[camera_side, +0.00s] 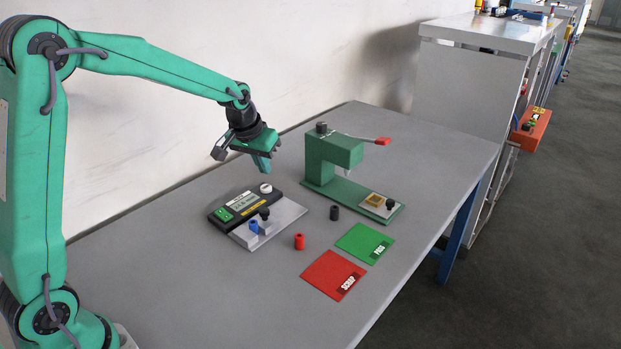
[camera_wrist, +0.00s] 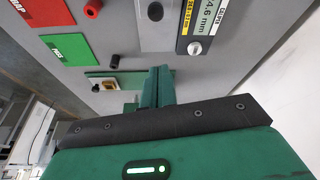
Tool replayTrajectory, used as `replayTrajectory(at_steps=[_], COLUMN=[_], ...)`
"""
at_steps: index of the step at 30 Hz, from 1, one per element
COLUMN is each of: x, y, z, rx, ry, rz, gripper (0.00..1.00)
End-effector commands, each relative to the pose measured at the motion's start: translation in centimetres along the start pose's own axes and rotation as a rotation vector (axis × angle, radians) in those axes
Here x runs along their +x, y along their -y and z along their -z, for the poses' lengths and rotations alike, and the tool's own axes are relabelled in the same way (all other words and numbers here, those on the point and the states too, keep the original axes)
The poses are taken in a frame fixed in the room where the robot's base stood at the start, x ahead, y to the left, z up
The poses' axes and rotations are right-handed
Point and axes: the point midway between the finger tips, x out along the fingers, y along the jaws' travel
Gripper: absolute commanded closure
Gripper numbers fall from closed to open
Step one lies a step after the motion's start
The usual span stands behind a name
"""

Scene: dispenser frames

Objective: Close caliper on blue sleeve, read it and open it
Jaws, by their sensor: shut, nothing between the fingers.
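The caliper (camera_side: 221,216) is a black unit with a display and a grey plate, left of centre on the table. The blue sleeve (camera_side: 253,227) stands on that plate, close to a black-topped block (camera_side: 264,213); I cannot tell whether they touch. A white knob (camera_side: 265,188) sits at the unit's far end and also shows in the wrist view (camera_wrist: 195,48). The display (camera_wrist: 208,14) there ends in "4.6 mm", its left part cut off. My gripper (camera_side: 263,170) is shut and empty, above and beyond the white knob. The blue sleeve is outside the wrist view.
A green press (camera_side: 350,152) with a red-tipped lever stands to the right. A black sleeve (camera_side: 334,212) and a red sleeve (camera_side: 299,241) stand on the table. Green (camera_side: 365,243) and red SCRAP (camera_side: 333,275) pads lie in front. The table's left foreground is clear.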

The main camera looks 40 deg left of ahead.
Motion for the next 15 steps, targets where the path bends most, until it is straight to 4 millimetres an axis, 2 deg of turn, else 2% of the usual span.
replayTrajectory(at_steps=[1, 6, 15], x=[0.8, 2.2, 2.5], y=[0.1, 0.3, 0.4], z=[0.3, 0.9, 1.0], rx=[-0.006, -0.016, -0.017], ry=[0.005, 0.008, 0.009], rz=[0.002, 0.004, 0.004], gripper=[1.0, 1.0, 1.0])
